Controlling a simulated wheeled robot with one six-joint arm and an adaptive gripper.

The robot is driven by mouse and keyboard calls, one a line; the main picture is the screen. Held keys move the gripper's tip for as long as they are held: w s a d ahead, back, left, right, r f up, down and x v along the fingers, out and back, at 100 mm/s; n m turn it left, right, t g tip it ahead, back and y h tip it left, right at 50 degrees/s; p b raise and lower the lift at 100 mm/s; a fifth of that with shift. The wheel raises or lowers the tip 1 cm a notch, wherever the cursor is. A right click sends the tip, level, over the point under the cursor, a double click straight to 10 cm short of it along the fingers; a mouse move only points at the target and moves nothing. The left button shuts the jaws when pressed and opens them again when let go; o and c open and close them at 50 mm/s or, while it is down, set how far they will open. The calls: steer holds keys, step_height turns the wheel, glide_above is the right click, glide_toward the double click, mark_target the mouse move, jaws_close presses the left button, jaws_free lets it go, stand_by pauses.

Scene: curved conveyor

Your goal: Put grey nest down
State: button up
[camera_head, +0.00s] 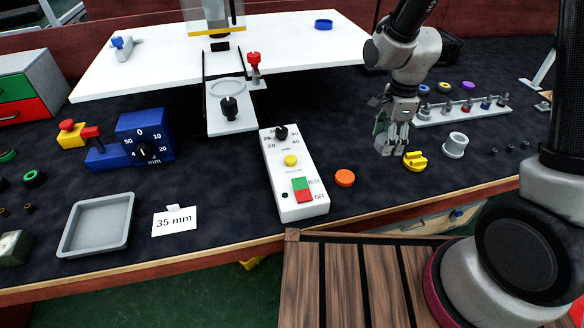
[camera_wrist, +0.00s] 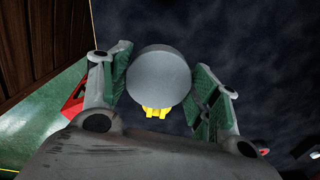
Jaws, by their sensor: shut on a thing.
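My gripper (camera_head: 388,146) is over the dark table right of centre, pointing down. In the wrist view my gripper (camera_wrist: 160,85) has its green-padded fingers on either side of the grey nest (camera_wrist: 158,72), seen as a smooth round grey end. The nest is held between the fingers. In the head view it is hard to tell apart from the grey fingers, and its height above the table is unclear.
A yellow part (camera_head: 415,160) lies close right of my gripper, partly hidden behind the nest in the wrist view. A grey cup (camera_head: 455,145) stands further right, before a white peg rack (camera_head: 462,112). An orange disc (camera_head: 345,178) and control box (camera_head: 293,175) are left.

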mark_target(377, 173)
step_height(377, 173, down, 10)
stand_by(0.6)
steer(key=shift+f, duration=0.1)
steer(key=o, duration=1.1)
steer(key=shift+c, duration=0.2)
